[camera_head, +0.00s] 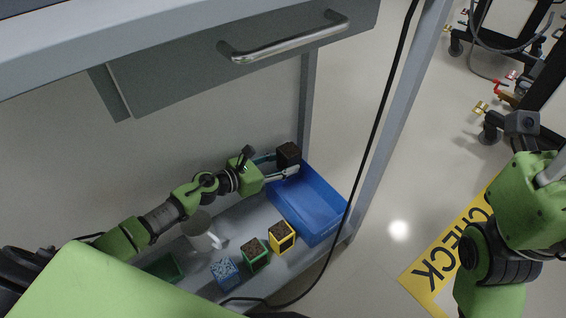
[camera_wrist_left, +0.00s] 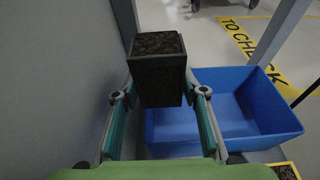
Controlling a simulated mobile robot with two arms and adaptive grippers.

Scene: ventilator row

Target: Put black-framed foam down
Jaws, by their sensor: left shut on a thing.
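The black-framed foam (camera_head: 288,152) is a dark block with a rough brown top. My left gripper (camera_head: 283,168) is shut on it at the far end of the blue bin (camera_head: 318,222). In the left wrist view the foam (camera_wrist_left: 158,82) stands roughly upright between the two finger pads of the gripper (camera_wrist_left: 160,94), in front of the bin (camera_wrist_left: 240,108). The visible bin floor is empty. I cannot tell whether the foam touches the bin. My right arm shows at the right, but its gripper is out of view.
A black cable (camera_head: 375,145) hangs in front; a drawer (camera_head: 240,60) overhangs.

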